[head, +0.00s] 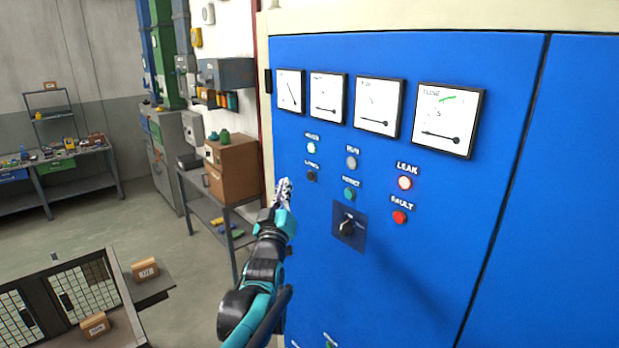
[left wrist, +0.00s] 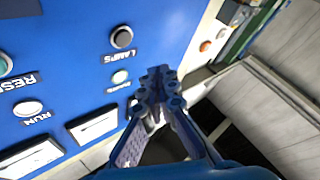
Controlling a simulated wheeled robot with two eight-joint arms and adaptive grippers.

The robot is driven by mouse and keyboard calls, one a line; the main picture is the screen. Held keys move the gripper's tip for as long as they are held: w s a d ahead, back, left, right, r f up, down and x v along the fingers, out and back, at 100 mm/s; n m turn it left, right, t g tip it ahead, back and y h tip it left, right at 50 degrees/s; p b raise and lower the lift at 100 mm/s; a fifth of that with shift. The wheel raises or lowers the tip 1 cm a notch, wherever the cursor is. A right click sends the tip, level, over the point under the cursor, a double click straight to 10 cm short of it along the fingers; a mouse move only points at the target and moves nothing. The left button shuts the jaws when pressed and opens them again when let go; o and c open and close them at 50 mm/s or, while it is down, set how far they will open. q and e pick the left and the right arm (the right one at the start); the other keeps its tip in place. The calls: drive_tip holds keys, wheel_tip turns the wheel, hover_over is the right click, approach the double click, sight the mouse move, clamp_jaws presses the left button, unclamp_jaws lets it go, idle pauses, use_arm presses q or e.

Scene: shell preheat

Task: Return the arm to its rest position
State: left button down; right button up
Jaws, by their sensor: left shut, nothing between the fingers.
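My left gripper (head: 284,192) is raised in front of the left edge of the blue control cabinet (head: 450,240). It also shows in the left wrist view (left wrist: 160,76), where its fingertips meet with nothing between them. It is shut and empty. In the head view it is left of the rotary switch (head: 347,228) and lower left of the lamps button (head: 311,176). I cannot tell whether it touches the panel; it looks apart from it. My right gripper is not in view.
Several gauges (head: 327,98) line the cabinet's top. The leak lamp (head: 405,183) is lit pale with a red rim, above the red fault button (head: 400,217). A bench with a brown box (head: 232,168) stands left of the cabinet. A mesh-walled unit (head: 130,325) is at lower left. Floor between is open.

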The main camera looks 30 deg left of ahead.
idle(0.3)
use_arm(q)
drive_tip(key=s+d+f+m+g+h+b, duration=0.25)
drive_tip(key=d+f+b, duration=0.2)
drive_tip(key=f, duration=0.55)
drive_tip(key=s+d+f+m+g+h+b, duration=0.1)
drive_tip(key=s+d+f+b, duration=0.25)
drive_tip(key=f+b, duration=0.45)
drive_tip(key=s+d+f+m+g+h+b, duration=0.2)
drive_tip(key=d+f+b, duration=0.25)
drive_tip(key=f, duration=0.65)
drive_tip(key=s+d+f+m+g+b, duration=0.1)
drive_tip(key=s+d+f+g+b, duration=0.1)
drive_tip(key=s+f, duration=0.4)
drive_tip(key=s+d+f+m+g+h+b, duration=0.1)
drive_tip(key=s+d+f+g+b, duration=0.2)
drive_tip(key=f, duration=1)
drive_tip(key=s+d+f+m+g+h+b, duration=0.1)
drive_tip(key=s+d+f+m+g+b, duration=0.1)
drive_tip(key=s+d+f+b, duration=0.2)
drive_tip(key=s+f+b, duration=0.3)
drive_tip(key=s+f, duration=0.2)
drive_tip(key=shift+s+f, duration=0.35)
